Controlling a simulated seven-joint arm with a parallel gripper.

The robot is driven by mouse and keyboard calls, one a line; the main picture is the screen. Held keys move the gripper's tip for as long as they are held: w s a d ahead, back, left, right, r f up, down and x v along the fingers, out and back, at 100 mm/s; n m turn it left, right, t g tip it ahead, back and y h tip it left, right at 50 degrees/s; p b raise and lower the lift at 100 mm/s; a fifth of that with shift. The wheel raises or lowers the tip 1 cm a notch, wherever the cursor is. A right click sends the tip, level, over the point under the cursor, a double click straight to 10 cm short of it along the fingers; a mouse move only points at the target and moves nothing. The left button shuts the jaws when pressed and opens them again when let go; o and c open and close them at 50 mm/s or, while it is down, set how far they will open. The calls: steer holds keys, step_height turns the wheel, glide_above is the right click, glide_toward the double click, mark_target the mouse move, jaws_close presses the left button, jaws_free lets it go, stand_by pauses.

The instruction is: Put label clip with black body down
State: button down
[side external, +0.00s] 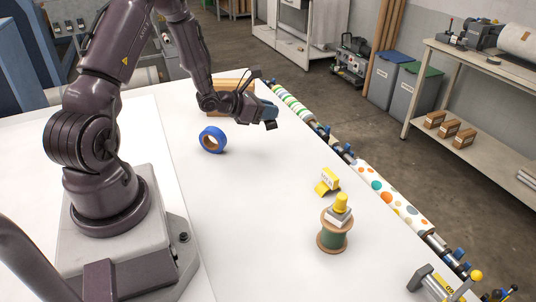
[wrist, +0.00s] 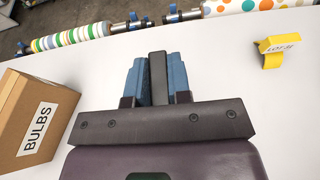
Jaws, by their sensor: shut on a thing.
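My gripper (side external: 269,115) is at the far part of the white table, beside a cardboard box. Its blue fingers are shut on the label clip with black body, a narrow dark piece (wrist: 157,78) between the fingertips in the wrist view. In the side view only a small dark bit of the clip (side external: 271,125) shows below the fingers. The clip appears to be above the table, but the gap is hard to judge. A yellow label clip (side external: 327,181) stands on the table nearer the front; it also shows at upper right in the wrist view (wrist: 280,50).
The box marked BULBS (wrist: 35,115) is close on the left. A blue tape roll (side external: 212,140) stands on the table. A green spool (side external: 333,238) carries a white and yellow piece (side external: 340,208). Patterned rollers (side external: 375,184) line the table edge. The middle is clear.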

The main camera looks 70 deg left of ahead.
step_height(320, 180, down, 10)
stand_by(0.5)
steer(key=shift+f, duration=0.15)
steer(key=c, duration=1.1)
jaws_free()
steer(key=shift+o, duration=0.2)
